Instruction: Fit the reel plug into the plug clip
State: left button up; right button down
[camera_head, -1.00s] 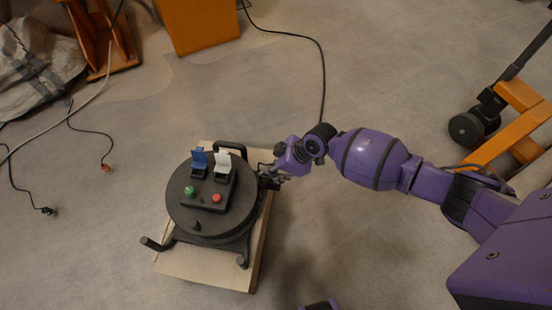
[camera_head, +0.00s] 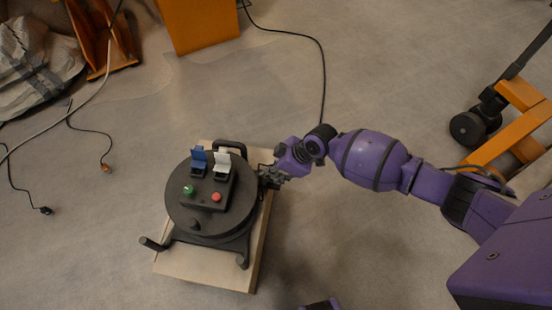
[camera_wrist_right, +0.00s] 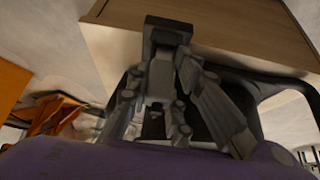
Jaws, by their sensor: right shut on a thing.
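The dark cable reel (camera_head: 205,222) lies on a pale wooden board, with its control box facing up. My right gripper (camera_head: 268,177) is at the reel's right side, just below the black handle. In the right wrist view the fingers (camera_wrist_right: 162,75) are closed around a dark block (camera_wrist_right: 168,28), which appears to be the reel plug; it is partly hidden by the fingers. The plug clip cannot be made out apart from the dark parts around the fingertips, so I cannot tell whether the plug sits in it. My left gripper is out of view.
The control box bears a blue flap (camera_head: 198,156), a white flap (camera_head: 221,160), a green button (camera_head: 188,190) and a red button (camera_head: 216,197). The wooden board (camera_head: 215,273) extends below the reel. Loose cables (camera_head: 103,150) lie left; an orange wheeled frame (camera_head: 515,125) stands right.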

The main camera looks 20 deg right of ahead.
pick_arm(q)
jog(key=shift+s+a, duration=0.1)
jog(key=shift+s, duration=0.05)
pick_arm(e)
jog(key=shift+r, duration=0.1)
jog(key=shift+w+r+p, duration=0.1)
jog(key=shift+r+p, duration=0.8)
jog(key=shift+r, duration=0.15)
jog(key=shift+r+p, duration=0.6)
jog(key=shift+r, duration=0.25)
jog(key=shift+r+p, duration=0.35)
jog(key=shift+r, duration=0.1)
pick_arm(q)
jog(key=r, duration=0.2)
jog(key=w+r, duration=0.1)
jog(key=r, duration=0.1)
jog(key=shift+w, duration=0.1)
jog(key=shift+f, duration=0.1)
